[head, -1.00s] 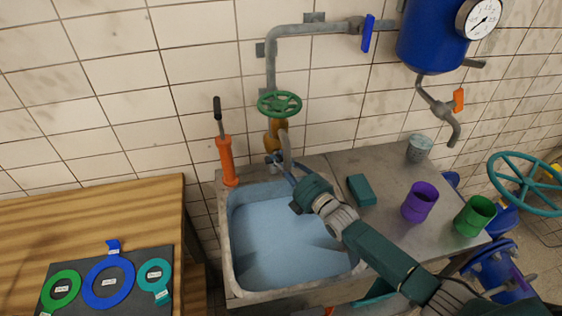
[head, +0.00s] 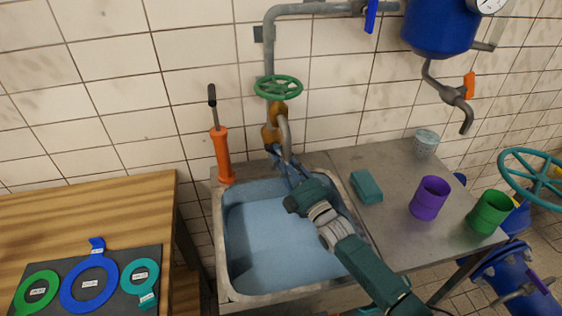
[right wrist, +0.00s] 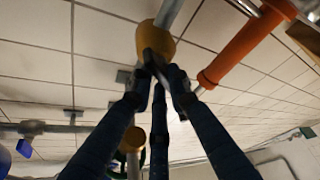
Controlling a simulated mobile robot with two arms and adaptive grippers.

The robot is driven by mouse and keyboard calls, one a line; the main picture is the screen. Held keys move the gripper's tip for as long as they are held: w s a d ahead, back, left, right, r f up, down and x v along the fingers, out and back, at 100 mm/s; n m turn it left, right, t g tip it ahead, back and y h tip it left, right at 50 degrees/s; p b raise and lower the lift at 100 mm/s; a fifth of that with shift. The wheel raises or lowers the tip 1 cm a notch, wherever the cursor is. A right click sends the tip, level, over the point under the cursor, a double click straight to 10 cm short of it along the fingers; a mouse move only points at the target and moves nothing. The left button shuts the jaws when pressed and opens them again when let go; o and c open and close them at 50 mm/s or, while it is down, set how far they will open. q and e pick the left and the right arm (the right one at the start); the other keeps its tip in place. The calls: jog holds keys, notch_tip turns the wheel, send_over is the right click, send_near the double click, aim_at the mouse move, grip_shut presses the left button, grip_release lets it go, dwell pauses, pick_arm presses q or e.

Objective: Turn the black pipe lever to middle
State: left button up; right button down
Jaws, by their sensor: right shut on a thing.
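In the head view a curved grey spout pipe (head: 285,132) comes out of an orange-yellow valve body (head: 270,136) over the sink. No plainly black pipe lever shows there; in the right wrist view the pipe piece (right wrist: 153,38) at the yellow body (right wrist: 165,47) looks dark. My right gripper (head: 279,159) reaches up from the lower right. Its blue fingers (right wrist: 158,75) close on the lower end of the spout pipe and partly hide it. My left gripper is not in view.
A blue-lined sink (head: 270,240) lies below. A green handwheel (head: 278,88) sits above the valve, and an orange pump (head: 222,153) with a black grip stands left. A teal block (head: 366,187), purple cup (head: 428,198) and green cup (head: 489,212) stand on the right counter.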

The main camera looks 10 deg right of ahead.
jog(key=shift+a+f+m+b, duration=0.2)
jog(key=shift+m+b, duration=0.3)
jog(key=shift+m, duration=0.4)
jog(key=shift+t+h, duration=0.3)
jog(key=c, duration=1.7)
grip_release()
jog(key=shift+s, duration=0.1)
jog(key=shift+o, duration=0.2)
jog(key=shift+r, duration=0.15)
jog(key=v, duration=0.7)
jog(key=shift+s, duration=0.2)
